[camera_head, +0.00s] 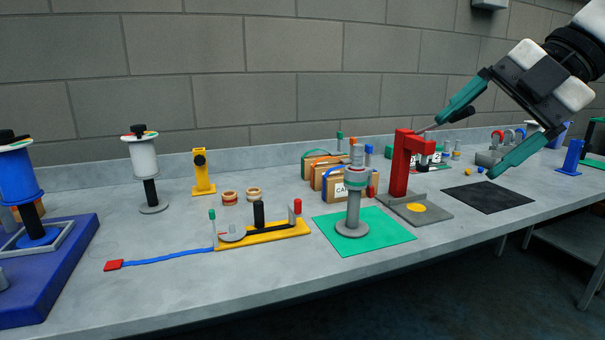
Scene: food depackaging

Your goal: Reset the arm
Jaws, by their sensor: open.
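My gripper (468,142) is at the upper right of the head view, above the right part of the bench. Its two teal fingers are spread wide apart and nothing shows between them except the bench and items behind. It points down and to the left. The lower finger hangs over the area behind a black mat (488,197). The upper finger is to the right of and above a red press-like stand (399,165). I cannot tell from this one view how far the fingers are from these things.
A grey bench (285,275) runs along a block wall. A grey post (352,205) stands on a green mat (388,238). Cardboard boxes (332,185), a yellow fixture (265,235), white spool (143,160) and blue spool (18,175) stand further left. The front bench edge is mostly clear.

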